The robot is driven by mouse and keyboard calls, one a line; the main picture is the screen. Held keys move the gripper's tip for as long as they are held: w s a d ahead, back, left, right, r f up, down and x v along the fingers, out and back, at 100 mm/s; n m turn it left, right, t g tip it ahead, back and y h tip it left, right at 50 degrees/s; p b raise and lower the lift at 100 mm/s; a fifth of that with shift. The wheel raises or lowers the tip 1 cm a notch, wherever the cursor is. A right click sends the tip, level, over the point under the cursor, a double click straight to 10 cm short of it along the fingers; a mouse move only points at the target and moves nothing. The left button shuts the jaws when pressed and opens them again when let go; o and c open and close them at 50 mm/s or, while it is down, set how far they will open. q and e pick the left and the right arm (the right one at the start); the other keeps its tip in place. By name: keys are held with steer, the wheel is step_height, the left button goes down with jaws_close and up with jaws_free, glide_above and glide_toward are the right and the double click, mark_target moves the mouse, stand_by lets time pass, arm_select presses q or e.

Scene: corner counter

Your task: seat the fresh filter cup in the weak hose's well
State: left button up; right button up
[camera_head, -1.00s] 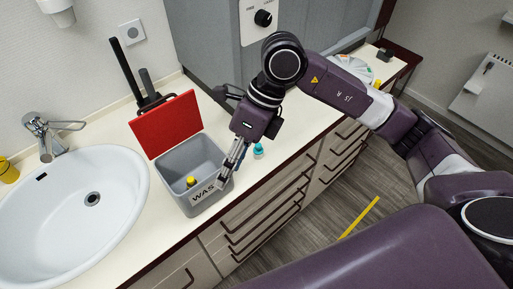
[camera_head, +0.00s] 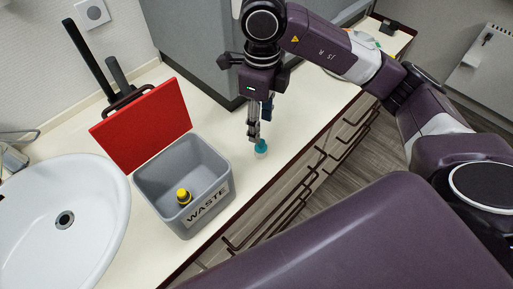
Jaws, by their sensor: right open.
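A small cup with a teal top and a clear lower part (camera_head: 261,149) stands upright on the counter, right of the waste bin. It looks like the filter cup. My right gripper (camera_head: 254,136) points down just above and beside it, with its fingers open. I cannot tell whether a finger touches the cup. A yellow-topped dark cup (camera_head: 184,196) lies inside the grey bin marked WASTE (camera_head: 212,214). No hose or well can be made out in this view. My left gripper is not in view.
A red panel (camera_head: 143,127) stands behind the bin. A white sink (camera_head: 55,235) is at the left. A grey cabinet (camera_head: 200,45) stands behind my right arm. The counter (camera_head: 300,112) is clear right of the cup, up to its dark front edge.

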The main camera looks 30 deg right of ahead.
mark_target(261, 142)
steer(key=shift+w+f, duration=0.3)
steer(key=shift+f, duration=0.85)
steer(key=shift+s+f+p, duration=0.35)
steer(key=shift+f+p, duration=0.15)
steer(key=shift+f, duration=0.1)
steer(key=shift+w+d+f+p, duration=0.1)
steer(key=shift+f+p, duration=0.35)
steer(key=shift+f, duration=0.75)
steer(key=shift+w+f+p, duration=0.1)
steer(key=shift+f+p, duration=0.3)
steer(key=shift+f, duration=0.75)
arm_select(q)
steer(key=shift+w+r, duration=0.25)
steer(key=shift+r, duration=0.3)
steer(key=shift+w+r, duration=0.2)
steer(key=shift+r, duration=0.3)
arm_select(e)
steer(key=c, duration=1.1)
steer(key=shift+r, duration=0.1)
